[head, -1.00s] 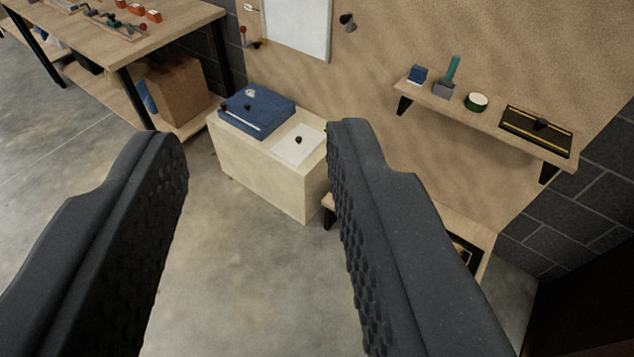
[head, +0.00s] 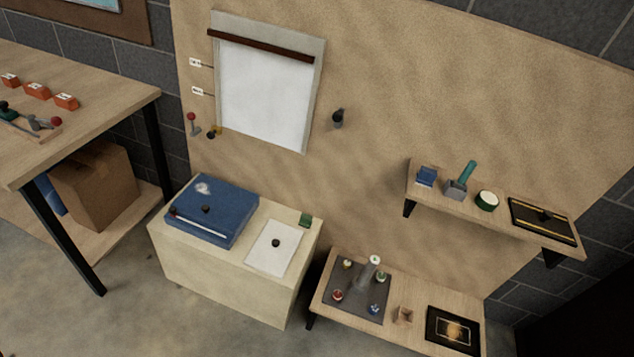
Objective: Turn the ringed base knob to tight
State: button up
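A dark grey plate (head: 352,300) lies on the low wooden shelf at the bottom centre right. It bears a pale upright post (head: 365,272) and small knob-like pieces near its corners: yellowish (head: 348,264), green (head: 383,277), red (head: 337,295) and blue (head: 375,309). They look pale-ringed, but are too small to tell which is the ringed base knob or how it is turned. A black knob (head: 276,243) sits on a white panel (head: 262,258), and another (head: 206,209) on a blue box (head: 228,228). My gripper is not in view.
The pale cabinet (head: 215,268) stands left of the low shelf (head: 400,342). An upper shelf (head: 444,199) with a hammer (head: 461,181) juts from the wall above it. A wooden workbench (head: 95,110) stands at left. Grey floor at lower left is clear.

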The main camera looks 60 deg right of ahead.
aim_at(337, 295)
jog(key=z, duration=0.6)
jog(key=i, duration=1.3)
jog(key=z, duration=0.9)
jog(key=k, duration=0.85)
jog(key=z, duration=0.2)
jog(key=i, duration=0.85)
jog(key=u, duration=0.1)
